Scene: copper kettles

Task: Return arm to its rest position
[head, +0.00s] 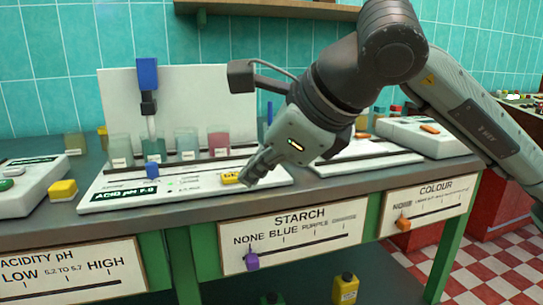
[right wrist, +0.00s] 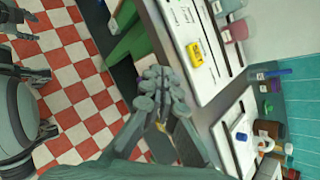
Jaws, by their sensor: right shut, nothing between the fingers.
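My right gripper (head: 252,178) comes in from the upper right in the head view. It is shut and empty, with its fingers pointing down and left at the front of the white starch test board (head: 284,178). A small yellow block (head: 230,178) lies on that board just left of the fingertips in the head view. In the right wrist view my closed fingers (right wrist: 160,88) show over the table's front edge, apart from the yellow block (right wrist: 195,54). My left gripper is not seen in the head view.
Beakers (head: 187,143) and a blue-topped stand (head: 148,85) are behind the fingers. A white device (head: 420,136) stands at right. Slider panels hang below the table edge: starch (head: 300,240) and colour (head: 435,205). A shelf (head: 270,9) is above. Red and white floor (right wrist: 65,95) is open in front.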

